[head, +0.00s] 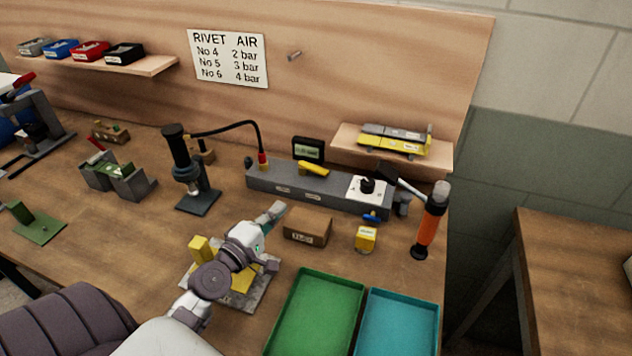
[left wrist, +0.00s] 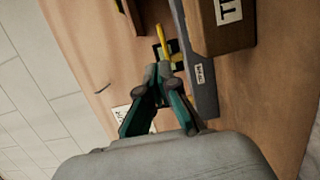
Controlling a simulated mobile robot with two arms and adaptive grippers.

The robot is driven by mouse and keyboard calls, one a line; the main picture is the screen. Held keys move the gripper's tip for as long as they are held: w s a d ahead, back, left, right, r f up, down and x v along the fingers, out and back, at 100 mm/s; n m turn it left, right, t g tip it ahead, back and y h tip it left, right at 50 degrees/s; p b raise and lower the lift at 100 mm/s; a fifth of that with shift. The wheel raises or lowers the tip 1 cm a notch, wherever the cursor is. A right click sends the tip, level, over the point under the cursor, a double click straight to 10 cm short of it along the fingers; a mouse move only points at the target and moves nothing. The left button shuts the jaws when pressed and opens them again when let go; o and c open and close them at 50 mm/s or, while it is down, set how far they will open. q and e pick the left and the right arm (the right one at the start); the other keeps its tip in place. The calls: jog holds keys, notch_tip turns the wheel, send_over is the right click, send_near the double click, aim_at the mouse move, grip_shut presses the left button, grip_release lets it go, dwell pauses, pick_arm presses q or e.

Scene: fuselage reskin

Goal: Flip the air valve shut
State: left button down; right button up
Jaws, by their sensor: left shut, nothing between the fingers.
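A long grey air manifold (head: 280,182) lies along the back of the bench. A yellow lever (head: 313,168), which looks like the air valve handle, lies along its top, in front of a small dark gauge (head: 308,149). A black knob (head: 367,185) sits on a white plate at the manifold's right end, with a blue part (head: 372,217) below. My left gripper (head: 277,208) is shut and empty, in front of the manifold and apart from it. In the left wrist view the closed fingertips (left wrist: 158,72) point toward the yellow lever (left wrist: 160,40). My right gripper is not in view.
A black stand (head: 190,185) with a hose is at left. Green (head: 300,340) and teal trays lie in front. An orange-handled tool (head: 430,222) stands at right.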

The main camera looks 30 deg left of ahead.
pick_arm(q)
jog(key=p, duration=0.2)
send_near(318, 171)
jog(key=w, duration=0.5)
jog(key=shift+w+a+f+p, duration=0.2)
jog(key=shift+w+a+p, duration=0.1)
jog(key=shift+w, duration=0.95)
jog(key=shift+w+d, duration=0.15)
jog(key=shift+w, duration=0.55)
jog(key=shift+r+b, duration=0.15)
jog(key=shift+b, duration=0.15)
jog(key=shift+r, duration=0.2)
jog(key=shift+d, duration=0.15)
